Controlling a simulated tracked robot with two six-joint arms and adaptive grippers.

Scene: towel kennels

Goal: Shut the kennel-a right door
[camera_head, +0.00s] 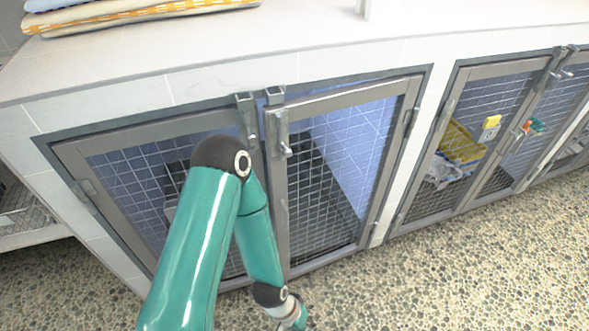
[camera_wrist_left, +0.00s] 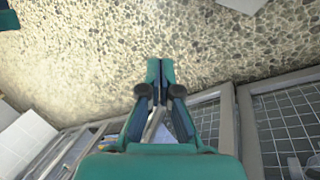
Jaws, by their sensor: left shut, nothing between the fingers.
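The nearer kennel has a left mesh door (camera_head: 110,150) and a right mesh door (camera_head: 335,101), both grey-framed. No label shows which kennel is kennel-a. The right door is hinged on its right side. Its free left edge appears to stand slightly out from the frame, with a latch (camera_head: 283,140) near its top. My left arm crosses in front of the left door. My left gripper (camera_wrist_left: 160,70) is shut and empty in the left wrist view, over the pebbled floor. In the head view its wrist is low, by the door's bottom left corner. My right gripper is not in view.
Folded towels (camera_head: 140,12) lie on the white counter (camera_head: 300,45) above. The pebbled floor (camera_head: 480,270) in front is clear.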

